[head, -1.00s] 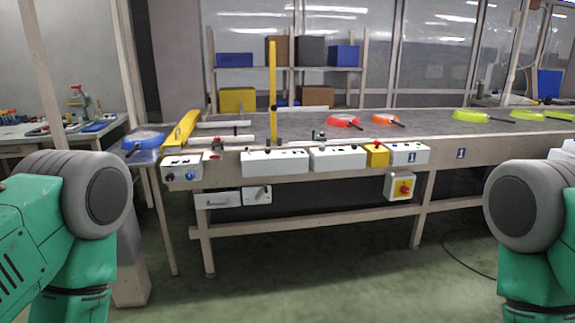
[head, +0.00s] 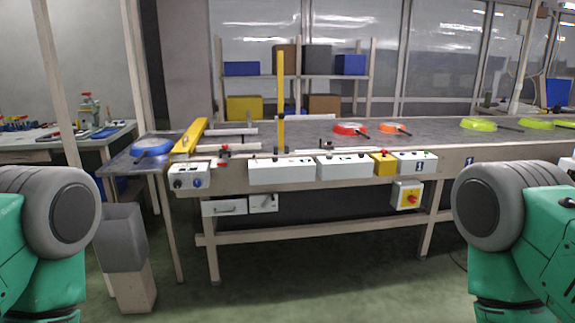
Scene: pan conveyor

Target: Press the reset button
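A white control box (head: 187,168) sits on the front edge of the conveyor (head: 225,183) at its left end. Longer white boxes (head: 282,171) with small controls run along the same edge, with a yellow box with a red button (head: 383,160) further right. No label saying reset is legible. Only my arm links show at the lower left and right. Both grippers are out of view, and nothing of mine touches the controls.
Several coloured pans, including a blue one (head: 152,147) and a red one (head: 350,129), lie on top. A grey bin (head: 122,238) stands at the left. The green floor in front is clear.

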